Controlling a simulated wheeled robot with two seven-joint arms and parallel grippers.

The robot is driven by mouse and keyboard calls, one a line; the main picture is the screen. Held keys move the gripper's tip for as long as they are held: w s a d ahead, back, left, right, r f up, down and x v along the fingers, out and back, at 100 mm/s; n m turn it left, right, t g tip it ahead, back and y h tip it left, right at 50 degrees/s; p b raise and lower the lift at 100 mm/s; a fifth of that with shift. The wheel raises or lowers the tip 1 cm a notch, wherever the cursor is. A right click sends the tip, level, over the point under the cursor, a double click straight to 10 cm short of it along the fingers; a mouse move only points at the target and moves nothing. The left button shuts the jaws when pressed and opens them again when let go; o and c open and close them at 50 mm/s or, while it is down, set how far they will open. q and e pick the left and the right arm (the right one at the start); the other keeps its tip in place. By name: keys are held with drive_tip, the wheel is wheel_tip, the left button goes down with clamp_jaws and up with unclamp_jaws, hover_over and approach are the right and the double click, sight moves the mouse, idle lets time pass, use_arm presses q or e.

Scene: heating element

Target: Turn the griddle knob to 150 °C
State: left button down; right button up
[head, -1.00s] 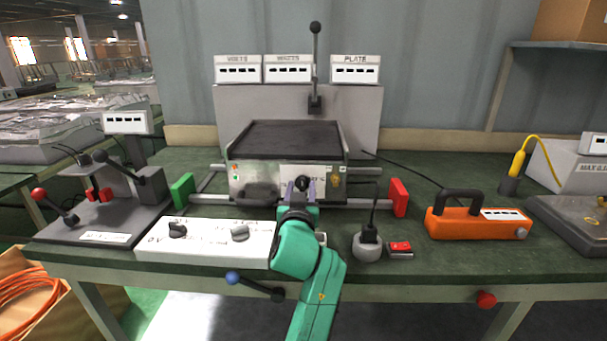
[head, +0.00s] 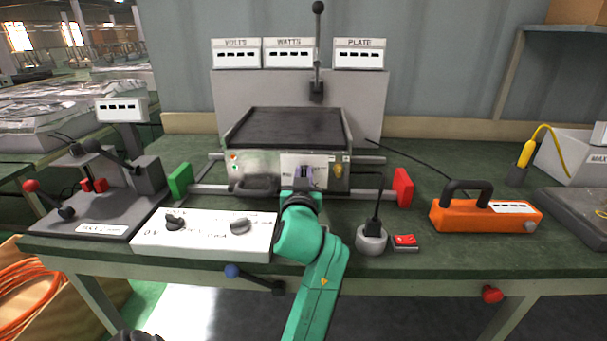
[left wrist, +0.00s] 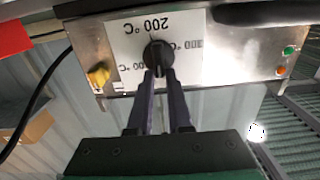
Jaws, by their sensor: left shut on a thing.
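The griddle (head: 290,131) stands mid-bench, with a dark flat plate on top and a metal front panel. In the left wrist view the black knob (left wrist: 158,54) sits on a white dial (left wrist: 190,68) that appears upside down, with a 200 °C mark readable and other marks partly hidden. My left gripper (head: 304,176) reaches the front panel. In the left wrist view its two dark fingers (left wrist: 159,80) are shut on the knob. The fingers and arm hide the knob in the head view, and its exact setting cannot be told. My right gripper is not in view.
A yellow knob (left wrist: 98,75) sits beside the dial. Green (head: 180,181) and red (head: 403,187) blocks flank the griddle. A white two-knob box (head: 205,245) lies front left, a grey plug socket (head: 371,240) and red switch (head: 405,240) front right. An orange handled device (head: 470,218) is further right.

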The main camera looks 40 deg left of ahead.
use_arm(q)
drive_tip(key=shift+m, duration=0.3)
drive_tip(key=shift+w+d+f+m+p, duration=0.2)
drive_tip(key=shift+f+m+p, duration=0.25)
drive_tip(key=shift+m+p, duration=2.35)
drive_tip(key=shift+w+d+f+m+p, duration=0.3)
drive_tip(key=shift+m+p, duration=0.5)
drive_tip(key=shift+m, duration=4)
drive_tip(key=shift+d+f+m+p, duration=0.1)
drive_tip(key=shift+f+m+p, duration=0.45)
drive_tip(key=shift+m+p, duration=2.25)
drive_tip(key=shift+m+b, duration=0.95)
drive_tip(key=shift+m, duration=0.25)
drive_tip(key=c, duration=0.8)
unclamp_jaws()
drive_tip(key=shift+f, duration=0.1)
drive_tip(key=shift+c, duration=0.2)
